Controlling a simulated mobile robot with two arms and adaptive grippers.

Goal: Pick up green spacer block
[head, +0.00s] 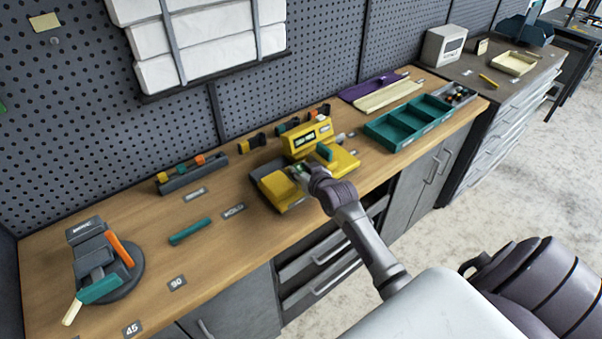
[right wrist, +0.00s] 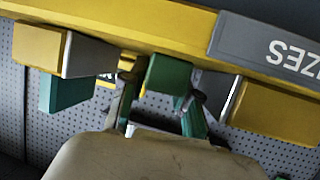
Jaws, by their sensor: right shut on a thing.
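The green spacer block (right wrist: 168,75) shows in the right wrist view between the two fingers of my right gripper (right wrist: 160,98). The fingers are shut on it. In the head view my right gripper (head: 298,171) is at the front of the yellow fixture (head: 306,138) on the bench, and the gripper mostly hides the block there. The block is close to the yellow fixture; I cannot tell whether they touch. My left gripper is not in view.
A teal block (head: 324,152) stands on the yellow fixture. A teal tray (head: 408,122) lies to the right. A teal bar (head: 190,231) and a round-based device (head: 107,270) with an orange handle are to the left. Bare wood lies between them.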

